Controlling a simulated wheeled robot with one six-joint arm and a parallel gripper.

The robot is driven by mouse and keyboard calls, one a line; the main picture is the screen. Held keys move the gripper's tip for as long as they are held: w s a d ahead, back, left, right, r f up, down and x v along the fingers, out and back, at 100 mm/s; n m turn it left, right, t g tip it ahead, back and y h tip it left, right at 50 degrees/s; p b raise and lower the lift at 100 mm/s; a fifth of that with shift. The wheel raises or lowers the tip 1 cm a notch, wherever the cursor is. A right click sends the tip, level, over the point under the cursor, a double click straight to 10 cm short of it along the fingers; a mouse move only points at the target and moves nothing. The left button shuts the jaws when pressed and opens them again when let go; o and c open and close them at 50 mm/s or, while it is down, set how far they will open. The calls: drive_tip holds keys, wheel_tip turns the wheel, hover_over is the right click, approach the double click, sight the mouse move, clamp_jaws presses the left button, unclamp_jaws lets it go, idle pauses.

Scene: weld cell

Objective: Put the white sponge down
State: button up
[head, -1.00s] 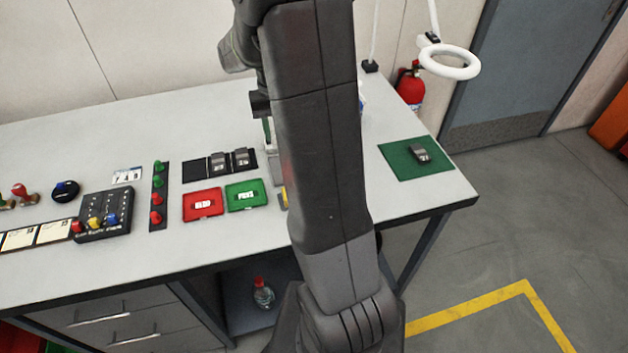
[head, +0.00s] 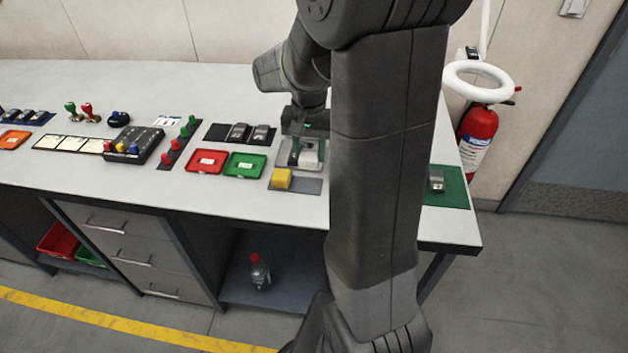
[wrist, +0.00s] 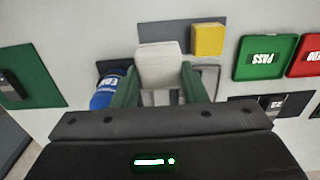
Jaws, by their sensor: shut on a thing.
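The white sponge (wrist: 162,65) is between the two green fingers of my gripper (wrist: 160,84) in the wrist view. My gripper is shut on it. In the head view the sponge (head: 309,153) shows partly below my gripper (head: 303,140), left of my arm. A yellow sponge (head: 282,179) lies on the left part of a grey mat (head: 309,187). In the wrist view the held sponge overlaps the near edge of the grey mat (wrist: 150,28), with the yellow sponge (wrist: 208,40) to its right. I cannot tell whether the white sponge touches anything below.
A red tray (head: 206,161) and a green tray (head: 245,166) lie left of the mat. A blue can (wrist: 108,92) is close beside my gripper in the wrist view. A green mat (head: 448,199) holds a dark object (head: 437,182). The grey mat's right part is bare.

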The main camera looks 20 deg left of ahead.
sight(310, 183)
wheel_tip(310, 183, down, 7)
drive_tip(key=shift+f, duration=0.15)
idle(0.4)
drive_tip(key=shift+f, duration=0.2)
drive_tip(key=o, duration=1)
drive_tip(key=shift+o, duration=0.2)
wheel_tip(310, 183, up, 12)
drive_tip(key=shift+r, duration=0.2)
drive_tip(key=shift+f, duration=0.1)
